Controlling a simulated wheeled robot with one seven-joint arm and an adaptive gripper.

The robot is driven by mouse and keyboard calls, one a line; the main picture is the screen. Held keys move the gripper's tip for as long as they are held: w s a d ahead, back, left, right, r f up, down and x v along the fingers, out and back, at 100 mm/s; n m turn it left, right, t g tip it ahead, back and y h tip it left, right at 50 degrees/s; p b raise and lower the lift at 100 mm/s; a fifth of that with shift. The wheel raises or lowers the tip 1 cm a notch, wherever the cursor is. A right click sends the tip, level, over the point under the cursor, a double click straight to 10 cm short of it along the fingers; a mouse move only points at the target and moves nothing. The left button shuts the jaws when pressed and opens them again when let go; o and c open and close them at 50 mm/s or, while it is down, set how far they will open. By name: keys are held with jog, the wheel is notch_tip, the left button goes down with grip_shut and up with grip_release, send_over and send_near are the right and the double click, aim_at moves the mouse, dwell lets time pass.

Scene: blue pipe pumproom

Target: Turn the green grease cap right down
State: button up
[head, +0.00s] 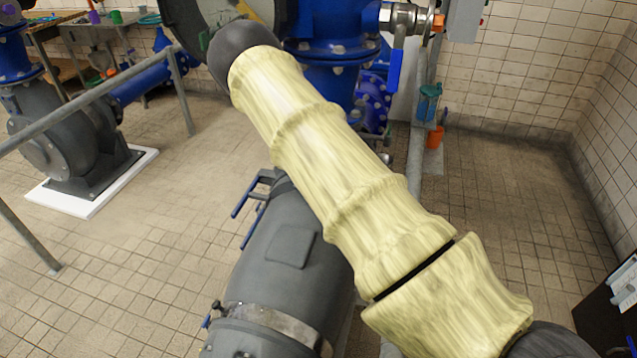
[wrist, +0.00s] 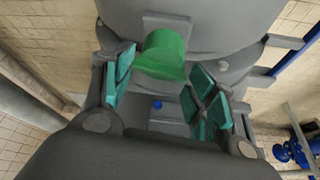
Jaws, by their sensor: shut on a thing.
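The green grease cap (wrist: 163,55) shows in the upper middle of the wrist view, standing out from a grey rounded housing (wrist: 225,25). In the head view my pale yellow arm sleeve covers the middle, and the cap cannot be made out there.
In the head view a grey motor (head: 285,260) lies beneath my arm. A blue-handled valve (head: 396,65) stands at the upper middle. A railing (head: 90,85) and a second pump (head: 60,140) are on the left.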

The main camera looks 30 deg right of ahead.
jog(key=shift+s+f+m, duration=0.15)
jog(key=shift+f+m, duration=0.1)
jog(key=shift+m, duration=0.35)
jog(key=shift+g, duration=0.3)
jog(key=shift+a, duration=0.1)
jog(key=o, duration=1)
jog(key=shift+r, duration=0.1)
jog(key=shift+r, duration=0.15)
jog(key=shift+a+r, duration=0.1)
jog(key=shift+r, duration=0.1)
jog(key=v, duration=1.1)
jog(key=shift+a, duration=0.15)
